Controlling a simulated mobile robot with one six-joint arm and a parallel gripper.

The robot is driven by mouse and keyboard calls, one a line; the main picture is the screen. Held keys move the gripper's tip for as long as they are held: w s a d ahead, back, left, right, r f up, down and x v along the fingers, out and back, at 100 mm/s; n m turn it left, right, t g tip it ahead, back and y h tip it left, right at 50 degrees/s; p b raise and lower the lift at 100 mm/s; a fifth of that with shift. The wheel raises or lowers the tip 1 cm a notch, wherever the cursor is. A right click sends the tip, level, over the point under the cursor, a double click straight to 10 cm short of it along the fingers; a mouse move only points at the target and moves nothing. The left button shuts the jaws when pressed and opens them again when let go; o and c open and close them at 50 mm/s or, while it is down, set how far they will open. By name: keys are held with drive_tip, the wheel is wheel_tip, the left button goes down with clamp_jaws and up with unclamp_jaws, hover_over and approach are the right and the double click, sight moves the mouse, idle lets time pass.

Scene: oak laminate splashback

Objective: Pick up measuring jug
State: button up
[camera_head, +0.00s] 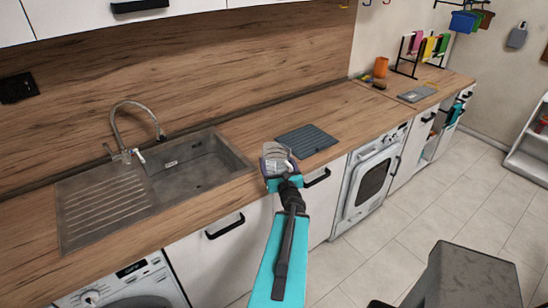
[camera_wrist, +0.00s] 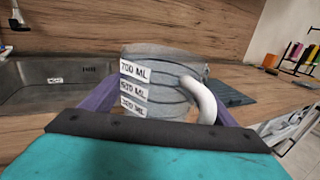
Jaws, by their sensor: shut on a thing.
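The measuring jug (camera_wrist: 158,78) is grey and translucent, with white volume labels on its side and a pale curved handle at its right. In the head view the jug (camera_head: 276,150) is at the front edge of the counter, right of the sink, partly covered by my gripper. My gripper (camera_head: 277,168) has purple fingers on either side of the jug and is shut on it. In the wrist view my gripper (camera_wrist: 160,108) spans the jug, and the jug's lower part is hidden. I cannot tell whether the jug touches the counter.
A grey sink (camera_head: 190,165) with a curved tap (camera_head: 135,125) is left of the jug. A dark ribbed mat (camera_head: 306,141) lies just behind it to the right. An orange cup (camera_head: 381,67) and a rack of coloured boards (camera_head: 425,45) stand farther right. The counter beyond the mat is mostly clear.

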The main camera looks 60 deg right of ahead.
drive_tip(key=shift+s+a+r, duration=0.1)
drive_tip(key=shift+s+a, duration=0.05)
drive_tip(key=shift+s, duration=0.15)
drive_tip(key=shift+w, duration=0.15)
idle(0.5)
